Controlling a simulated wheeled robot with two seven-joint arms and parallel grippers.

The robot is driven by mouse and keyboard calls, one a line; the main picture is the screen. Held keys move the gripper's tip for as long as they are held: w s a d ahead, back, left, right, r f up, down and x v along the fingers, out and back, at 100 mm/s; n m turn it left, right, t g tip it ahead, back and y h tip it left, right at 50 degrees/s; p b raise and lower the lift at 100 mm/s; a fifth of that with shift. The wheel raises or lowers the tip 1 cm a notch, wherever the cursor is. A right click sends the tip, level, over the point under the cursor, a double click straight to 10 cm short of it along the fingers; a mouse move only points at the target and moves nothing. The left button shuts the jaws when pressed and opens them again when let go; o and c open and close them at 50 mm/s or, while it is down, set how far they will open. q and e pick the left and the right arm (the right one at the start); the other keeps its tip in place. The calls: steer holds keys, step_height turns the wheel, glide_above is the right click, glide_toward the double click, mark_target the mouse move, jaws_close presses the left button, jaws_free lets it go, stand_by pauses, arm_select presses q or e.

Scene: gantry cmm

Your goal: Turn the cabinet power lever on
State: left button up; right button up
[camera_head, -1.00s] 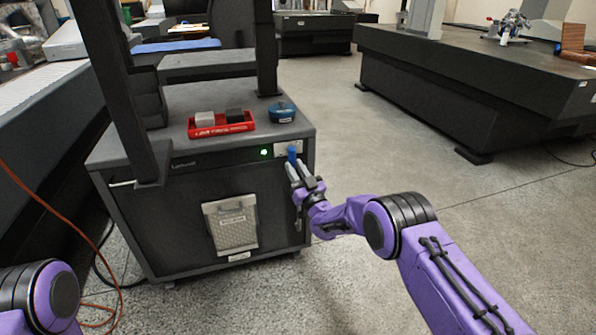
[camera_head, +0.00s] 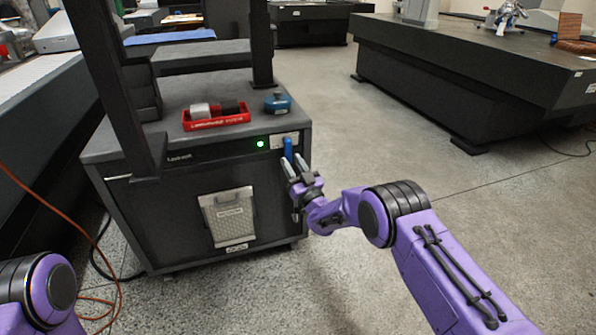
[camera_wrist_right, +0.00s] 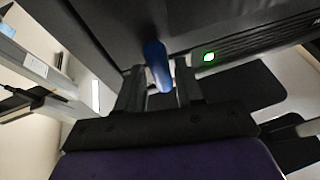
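The power lever (camera_head: 288,147) is a short blue handle at the upper right of the dark cabinet's (camera_head: 160,215) front, by a pale plate. It looks upright in the head view. A green light (camera_head: 260,144) glows left of it. My right gripper (camera_head: 294,164) is at the lever, fingertips just below its top. In the right wrist view, the blue lever (camera_wrist_right: 157,66) lies between the two spread fingers (camera_wrist_right: 158,92), nearer the right one; contact cannot be told. My left arm (camera_head: 45,290) shows at lower left, but its gripper is out of view.
A red tray (camera_head: 216,123) with small grey and black pieces and a blue round object (camera_head: 277,102) sit on the cabinet top. An orange cable (camera_head: 70,235) runs down at left. A large dark table (camera_head: 470,85) stands at right. The floor (camera_head: 400,160) between is clear.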

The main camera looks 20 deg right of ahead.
steer(key=p+v, duration=0.2)
steer(key=v, duration=0.7)
steer(key=shift+s, duration=0.2)
